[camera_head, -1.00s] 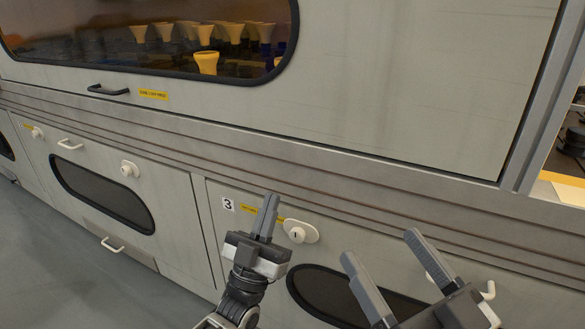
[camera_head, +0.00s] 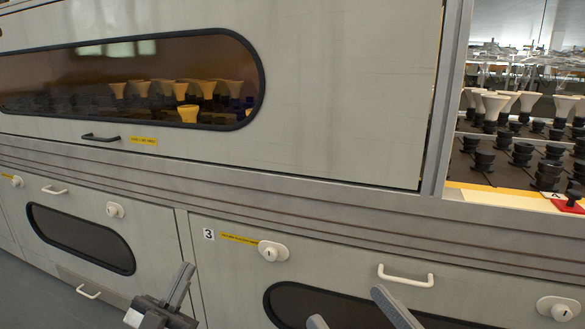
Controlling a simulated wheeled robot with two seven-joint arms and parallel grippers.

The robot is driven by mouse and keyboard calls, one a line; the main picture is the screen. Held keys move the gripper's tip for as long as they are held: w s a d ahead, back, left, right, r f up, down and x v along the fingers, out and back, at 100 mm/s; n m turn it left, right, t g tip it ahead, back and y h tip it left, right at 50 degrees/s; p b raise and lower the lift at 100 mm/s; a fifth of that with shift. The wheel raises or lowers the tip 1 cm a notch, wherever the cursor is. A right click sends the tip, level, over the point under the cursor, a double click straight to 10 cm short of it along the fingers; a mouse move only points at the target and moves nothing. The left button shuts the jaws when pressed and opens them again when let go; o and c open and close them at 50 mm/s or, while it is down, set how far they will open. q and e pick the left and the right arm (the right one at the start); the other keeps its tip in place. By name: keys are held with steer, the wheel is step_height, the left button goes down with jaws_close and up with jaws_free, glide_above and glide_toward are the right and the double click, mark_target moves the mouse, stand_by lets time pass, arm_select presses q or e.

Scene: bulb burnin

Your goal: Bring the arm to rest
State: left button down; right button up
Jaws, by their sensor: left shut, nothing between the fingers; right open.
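My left gripper (camera_head: 181,286) is at the bottom of the head view, in front of the lower cabinet, its fingers together and empty. My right gripper (camera_head: 348,311) is at the bottom edge, right of centre, with its two fingers spread apart and nothing seen between them. Most of the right gripper and both arms are out of the picture. The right gripper is in front of that door's dark window (camera_head: 290,300).
The upper cabinet has a long window (camera_head: 60,85) with several bulbs behind it and a black handle (camera_head: 101,138). A white handle (camera_head: 405,276) and a lock (camera_head: 272,251) are on door 3. At right, an open bay holds bulbs, black sockets (camera_head: 521,154) and a red-based switch (camera_head: 569,203).

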arm_select(q)
steer(key=a+m+g+h, duration=0.1)
steer(key=a+m+g, duration=0.1)
steer(key=a, duration=0.3)
steer(key=s+d+n+g+y, duration=0.1)
steer(key=s+d+n+g, duration=0.15)
steer(key=s+d, duration=0.75)
steer(key=s+d+r+n+g+y, duration=0.1)
steer(key=s+d+r+g, duration=0.3)
steer(key=s+d+r, duration=0.4)
step_height(320, 180, up, 5)
steer(key=w+a+n+t+y+p, duration=0.25)
steer(key=n+y+p, duration=0.3)
steer(key=p, duration=0.85)
steer(key=s+a+n+g+y+p, duration=0.1)
steer(key=s+a+g+y+p, duration=0.3)
steer(key=p, duration=1.6)
steer(key=shift+s+a+r+n+g, duration=0.45)
steer(key=shift+s+g, duration=0.65)
steer(key=shift+s, duration=0.25)
arm_select(e)
steer(key=s+d+r+m+g+h, duration=0.2)
steer(key=s+d+r+g+h, duration=0.2)
steer(key=s+d+g+h, duration=0.1)
steer(key=shift+d+m+g+h, duration=0.3)
steer(key=shift+d+g+h, duration=0.4)
steer(key=shift+g+h, duration=0.7)
steer(key=shift+r, duration=0.1)
